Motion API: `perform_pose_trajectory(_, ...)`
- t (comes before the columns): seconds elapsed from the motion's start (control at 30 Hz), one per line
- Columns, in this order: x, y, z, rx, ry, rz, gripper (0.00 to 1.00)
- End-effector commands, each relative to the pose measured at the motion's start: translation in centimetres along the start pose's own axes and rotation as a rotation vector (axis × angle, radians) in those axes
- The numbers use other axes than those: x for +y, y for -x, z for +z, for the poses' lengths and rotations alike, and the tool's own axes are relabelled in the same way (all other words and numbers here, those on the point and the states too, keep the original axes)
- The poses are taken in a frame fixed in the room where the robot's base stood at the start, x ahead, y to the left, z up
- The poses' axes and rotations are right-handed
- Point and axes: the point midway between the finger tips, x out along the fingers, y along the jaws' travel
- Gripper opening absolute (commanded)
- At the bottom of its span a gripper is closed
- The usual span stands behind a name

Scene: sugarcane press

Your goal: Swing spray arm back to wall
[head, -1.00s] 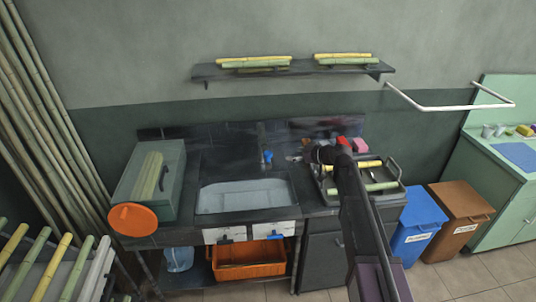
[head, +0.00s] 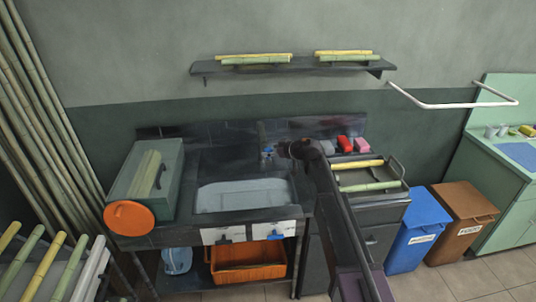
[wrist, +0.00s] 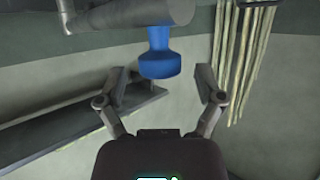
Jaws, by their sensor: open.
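The spray arm (wrist: 130,14) is a grey tube across the top of the wrist view, with a blue nozzle (wrist: 158,52) on its end. In the head view the blue nozzle (head: 267,153) shows over the back of the sink (head: 243,196), and the dark spray arm is hard to pick out against the dark backsplash. My gripper (wrist: 164,80) is open, its two fingers to either side of the nozzle in the wrist picture with gaps on both sides. Whether the nozzle lies at fingertip depth I cannot tell. In the head view my arm largely hides the gripper.
A green box (head: 146,190) with an orange disc stands left of the sink. A tray with cane pieces (head: 368,186) lies to the right, near my arm. A wall shelf (head: 290,68) holds cane above. Red and pink items (head: 352,144) stand by the backsplash.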

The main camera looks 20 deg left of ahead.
Motion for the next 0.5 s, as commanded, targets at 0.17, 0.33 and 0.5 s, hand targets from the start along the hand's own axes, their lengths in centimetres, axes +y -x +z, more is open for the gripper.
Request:
perform_pose_trajectory(0.17, 0.02, -1.26, 0.03, 0.000, 0.001, 0.000, 0.86)
perform_pose_trajectory(0.33, -0.03, -1.49, -0.03, 0.000, 0.000, 0.000, 0.86)
perform_pose_trajectory(0.5, -0.03, -1.45, -0.04, 0.000, 0.000, 0.000, 0.86)
